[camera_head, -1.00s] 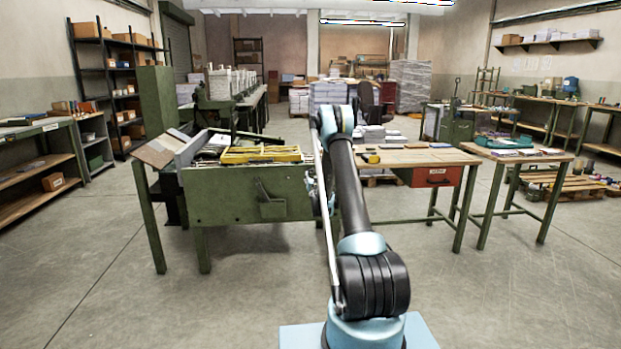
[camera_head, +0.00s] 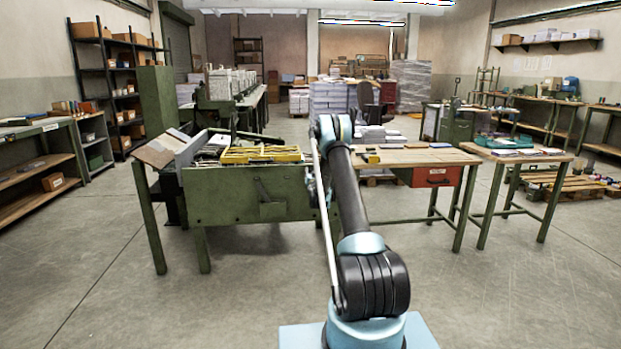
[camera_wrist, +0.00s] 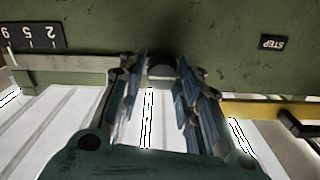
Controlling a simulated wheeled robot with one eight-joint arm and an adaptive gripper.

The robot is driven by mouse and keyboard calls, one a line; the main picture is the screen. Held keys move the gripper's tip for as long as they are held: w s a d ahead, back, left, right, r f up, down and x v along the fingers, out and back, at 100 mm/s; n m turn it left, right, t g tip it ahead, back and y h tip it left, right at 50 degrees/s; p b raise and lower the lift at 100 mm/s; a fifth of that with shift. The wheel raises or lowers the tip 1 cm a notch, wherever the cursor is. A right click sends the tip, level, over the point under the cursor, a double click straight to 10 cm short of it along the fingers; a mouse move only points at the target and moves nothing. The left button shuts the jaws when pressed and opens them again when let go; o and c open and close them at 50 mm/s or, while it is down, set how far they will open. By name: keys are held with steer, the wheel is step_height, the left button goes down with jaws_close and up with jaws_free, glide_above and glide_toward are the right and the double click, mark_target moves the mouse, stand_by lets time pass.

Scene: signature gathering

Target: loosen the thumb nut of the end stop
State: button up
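In the wrist view, my gripper (camera_wrist: 158,75) has its two fingers apart, one on each side of a dark round knob (camera_wrist: 160,67), which looks like the thumb nut. The knob sits against a green metal face (camera_wrist: 215,35). I cannot tell whether either finger touches it. The end stop's body is not clearly made out, being partly hidden by the fingers. In the head view, the green machine (camera_head: 225,197) stands ahead, and my arm hides the gripper at its right end.
A label reading STEP (camera_wrist: 273,43) and a dark numbered plate (camera_wrist: 35,37) are on the green face. A pale rail (camera_wrist: 60,62) and a yellow bar (camera_wrist: 265,110) flank the fingers. A wooden table (camera_head: 430,156) with a red drawer (camera_head: 434,176) stands to the right.

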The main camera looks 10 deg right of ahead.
steer(key=c, duration=0.4)
steer(key=shift+o, duration=0.2)
steer(key=shift+d, duration=0.1)
steer(key=shift+n, duration=0.3)
steer(key=n, duration=1.1)
steer(key=shift+d+f+n, duration=0.1)
steer(key=shift+d+n, duration=0.15)
steer(key=shift+n, duration=0.15)
steer(key=n, duration=0.4)
steer(key=shift+s+n, duration=0.1)
steer(key=shift+n, duration=0.3)
steer(key=shift+a, duration=0.15)
